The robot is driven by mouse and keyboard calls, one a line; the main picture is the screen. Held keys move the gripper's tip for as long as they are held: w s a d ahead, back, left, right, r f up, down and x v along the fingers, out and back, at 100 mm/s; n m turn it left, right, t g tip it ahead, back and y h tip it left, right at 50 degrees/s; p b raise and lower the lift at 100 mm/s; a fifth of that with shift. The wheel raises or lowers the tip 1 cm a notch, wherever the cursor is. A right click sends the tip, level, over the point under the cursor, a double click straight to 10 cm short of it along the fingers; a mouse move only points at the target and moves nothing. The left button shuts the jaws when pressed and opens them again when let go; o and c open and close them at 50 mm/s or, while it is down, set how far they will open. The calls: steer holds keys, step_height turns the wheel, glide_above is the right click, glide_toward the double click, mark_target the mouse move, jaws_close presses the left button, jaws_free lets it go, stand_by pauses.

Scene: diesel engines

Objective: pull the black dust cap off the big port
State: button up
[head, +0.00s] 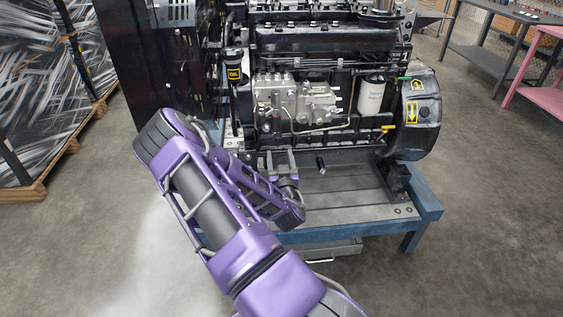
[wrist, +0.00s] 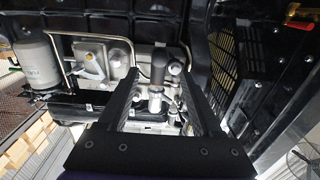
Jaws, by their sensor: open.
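A dark, rounded cylinder (wrist: 159,66) that looks like the black dust cap shows in the wrist view, above a pale metal fitting (wrist: 155,98) on the engine. My gripper (wrist: 160,74) is open, its two black fingers apart on either side of the cylinder in the picture. I cannot tell how far the fingertips are from it, and no contact shows. In the head view my gripper (head: 281,153) is at the lower front edge of the engine (head: 325,45), above the stand. I cannot make out the cap there with certainty.
The engine rests on a blue-framed stand (head: 428,207). A short black cylinder (head: 320,163) sticks out right of my gripper. A white filter (head: 370,95) and a yellow handle (head: 387,129) are farther right. Pallets stand at left, tables at the back right. The floor in front is clear.

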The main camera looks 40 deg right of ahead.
mark_target(278, 141)
steer(key=shift+b+x, duration=0.3)
steer(key=shift+x, duration=3.25)
steer(key=shift+d, duration=0.1)
steer(key=shift+c, duration=0.2)
jaws_close()
